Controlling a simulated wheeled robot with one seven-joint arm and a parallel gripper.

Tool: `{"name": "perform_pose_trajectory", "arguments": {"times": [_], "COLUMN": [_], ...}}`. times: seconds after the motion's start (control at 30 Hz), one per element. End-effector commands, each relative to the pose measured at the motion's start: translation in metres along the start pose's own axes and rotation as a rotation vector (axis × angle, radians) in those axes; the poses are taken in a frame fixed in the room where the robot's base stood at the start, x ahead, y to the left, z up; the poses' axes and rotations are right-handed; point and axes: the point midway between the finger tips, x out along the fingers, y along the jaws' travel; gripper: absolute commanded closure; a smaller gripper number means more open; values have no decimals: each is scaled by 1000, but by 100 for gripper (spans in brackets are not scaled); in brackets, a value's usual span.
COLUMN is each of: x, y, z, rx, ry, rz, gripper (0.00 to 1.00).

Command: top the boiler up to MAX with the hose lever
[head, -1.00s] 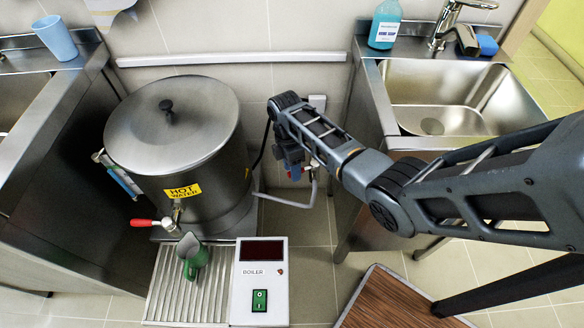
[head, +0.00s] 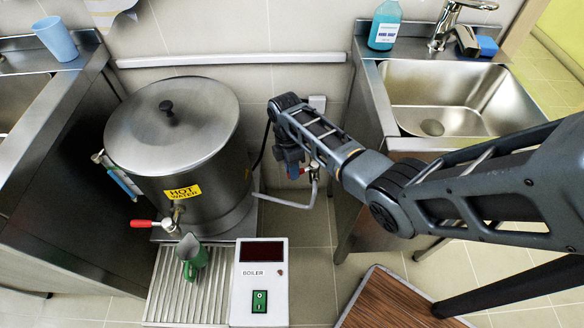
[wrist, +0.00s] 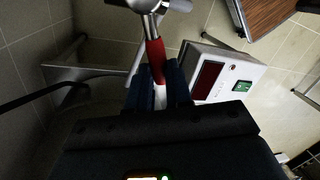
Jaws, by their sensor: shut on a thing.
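The boiler (head: 150,140), a large steel pot with a lid and a yellow hot water label, stands left of centre in the head view. Its sight tube (head: 122,180) is on its left side, with a bluish part; I cannot read the level or a MAX mark. The red hose lever (wrist: 156,58) is on a metal valve (wrist: 150,8) in the wrist view. My gripper (wrist: 160,88) is shut on the lever's end. In the head view my gripper (head: 295,168) is low behind the boiler's right side, partly hidden by my arm.
A sink counter (head: 365,100) is close to the right.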

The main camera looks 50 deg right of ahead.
Motion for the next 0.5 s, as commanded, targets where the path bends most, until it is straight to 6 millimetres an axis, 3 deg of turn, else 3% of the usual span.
{"name": "perform_pose_trajectory", "arguments": {"times": [0.23, 0.5], "x": [-1, -5], "y": [3, 24], "z": [1, 6], "rx": [42, 328], "ry": [8, 66], "rz": [-1, -2], "gripper": [100, 100]}}
